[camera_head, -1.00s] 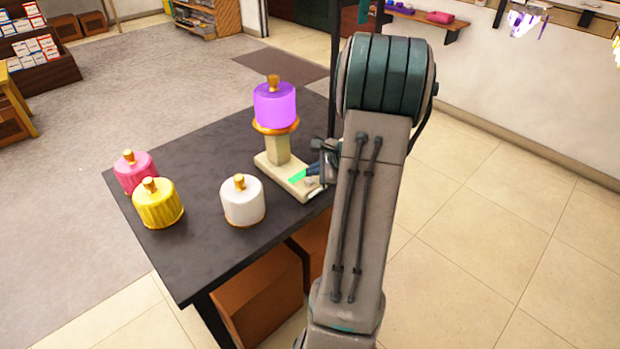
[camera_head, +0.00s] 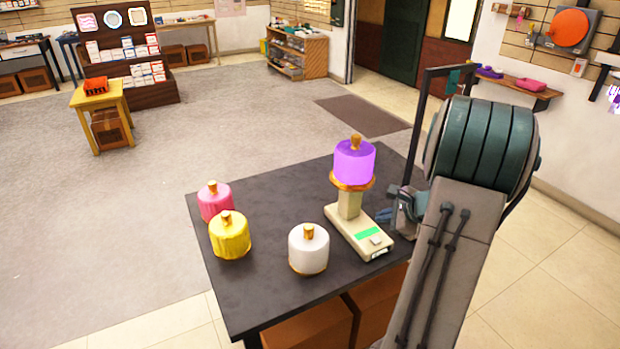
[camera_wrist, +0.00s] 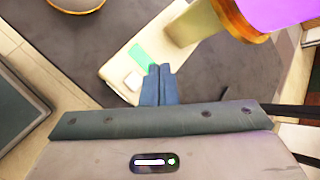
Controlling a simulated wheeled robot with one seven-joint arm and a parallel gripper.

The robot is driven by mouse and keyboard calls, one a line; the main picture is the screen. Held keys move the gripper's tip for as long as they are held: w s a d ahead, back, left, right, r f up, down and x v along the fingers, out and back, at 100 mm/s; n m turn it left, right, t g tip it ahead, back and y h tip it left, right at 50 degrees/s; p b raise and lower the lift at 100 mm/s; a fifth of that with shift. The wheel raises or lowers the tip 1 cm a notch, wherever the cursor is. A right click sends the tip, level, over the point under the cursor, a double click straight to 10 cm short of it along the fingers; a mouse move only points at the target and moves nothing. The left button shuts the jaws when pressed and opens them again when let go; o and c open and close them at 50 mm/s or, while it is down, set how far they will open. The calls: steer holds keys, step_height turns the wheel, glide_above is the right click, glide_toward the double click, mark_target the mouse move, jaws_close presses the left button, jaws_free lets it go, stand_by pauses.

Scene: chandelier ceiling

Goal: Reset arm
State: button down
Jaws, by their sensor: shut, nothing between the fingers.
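My gripper (camera_wrist: 159,70) shows in the wrist view with its two blue-grey fingers together and nothing between them. In that view its tips overlap the edge of a cream scale (camera_wrist: 118,74) with a green display. In the head view my gripper (camera_head: 385,215) is partly hidden by my arm, just right of the scale (camera_head: 348,230). A purple cylinder with a gold knob (camera_head: 355,163) rests on top of the scale's pedestal. My arm rises on the right side of the head view.
The dark table (camera_head: 270,285) also bears a pink cylinder (camera_head: 213,202), a yellow one (camera_head: 230,238) and a white one (camera_head: 308,250). Brown boxes (camera_head: 310,328) sit under the table. Open floor lies to the left. A yellow stool (camera_head: 97,100) stands farther back.

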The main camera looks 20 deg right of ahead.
steer(key=s+a+r+n+g+y, duration=0.1)
steer(key=a+r+n, duration=0.2)
steer(key=a, duration=0.3)
steer(key=s+a+r+n+g+p, duration=0.1)
steer(key=a+r+n+g, duration=0.1)
steer(key=a+n, duration=0.35)
steer(key=s+a+r+n+g+y, duration=0.1)
steer(key=a+r+n, duration=0.15)
steer(key=a, duration=0.55)
steer(key=s+a+r+n+g+h+p, duration=0.2)
steer(key=s+a+r+n+h, duration=0.2)
steer(key=s+a+n, duration=0.6)
steer(key=s+r+n, duration=0.1)
steer(key=s+n, duration=0.1)
steer(key=s, duration=0.2)
steer(key=shift+s+a, duration=0.2)
steer(key=shift+a, duration=0.2)
steer(key=shift+r, duration=0.1)
